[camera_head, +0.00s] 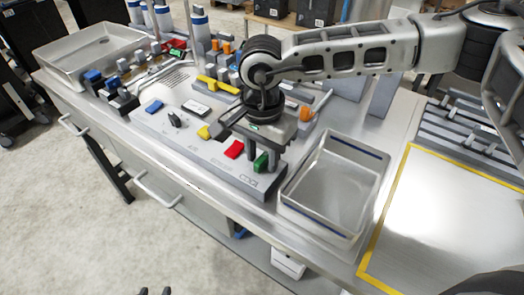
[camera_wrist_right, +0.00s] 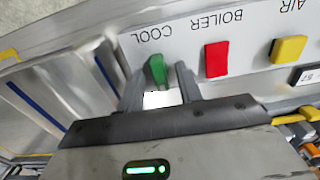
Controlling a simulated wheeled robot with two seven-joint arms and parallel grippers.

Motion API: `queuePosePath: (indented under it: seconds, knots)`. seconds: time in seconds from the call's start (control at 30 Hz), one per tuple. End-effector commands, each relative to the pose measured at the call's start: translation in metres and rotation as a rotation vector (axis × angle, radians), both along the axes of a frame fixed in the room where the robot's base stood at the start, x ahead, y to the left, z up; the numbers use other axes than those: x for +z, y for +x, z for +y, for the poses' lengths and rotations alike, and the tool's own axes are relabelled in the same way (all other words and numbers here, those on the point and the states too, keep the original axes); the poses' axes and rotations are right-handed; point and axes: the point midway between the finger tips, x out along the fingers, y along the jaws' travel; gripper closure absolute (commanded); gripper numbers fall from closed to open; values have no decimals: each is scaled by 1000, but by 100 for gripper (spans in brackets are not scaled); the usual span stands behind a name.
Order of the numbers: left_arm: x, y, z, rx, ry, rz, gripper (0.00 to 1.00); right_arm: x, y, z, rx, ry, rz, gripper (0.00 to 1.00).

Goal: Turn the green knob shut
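The green knob (camera_head: 261,163) is on the near right end of the grey control panel (camera_head: 215,165). In the right wrist view the green knob (camera_wrist_right: 157,70) stands by the label COOL, its bar tilted a little from the picture's vertical. My right gripper (camera_wrist_right: 159,84) is open, one finger on each side of the knob, with a visible gap on both sides. In the head view the right gripper (camera_head: 262,156) is above the panel's end, partly covering the knob. My left gripper (camera_head: 154,291) shows only as two dark, separated tips at the bottom edge, away from the panel.
A red knob (camera_head: 234,149), labelled BOILER, is beside the green one. A yellow knob (camera_head: 204,132), a black knob (camera_head: 174,119) and a blue knob (camera_head: 154,106) continue the row. An empty metal tray (camera_head: 333,185) stands close right of the panel. The yellow-bordered area (camera_head: 450,225) is clear.

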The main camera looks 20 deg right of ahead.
Motion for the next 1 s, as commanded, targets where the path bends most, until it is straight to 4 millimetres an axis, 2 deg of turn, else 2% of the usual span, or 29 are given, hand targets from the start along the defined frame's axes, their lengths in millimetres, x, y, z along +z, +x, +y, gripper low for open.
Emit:
queuePosePath:
  seconds: [0.13,0.17,0.27,0.3,0.67,1.0]
  knots:
    - [0,0,0,1,-1,0,64,0,0,0,0,0,0,65]
    - [0,0,0,1,-1,0,64,0,0,0,0,0,0,70]
    - [0,0,0,1,-1,0,64,0,0,0,0,0,0,98]
    - [0,0,0,1,-1,-1,64,0,0,0,0,0,0,100]
    - [-3,0,-2,0,-5,-5,64,-1,0,0,-35,1,1,100]
    - [-22,1,-8,-8,-21,-7,64,-5,0,1,-252,4,0,100]
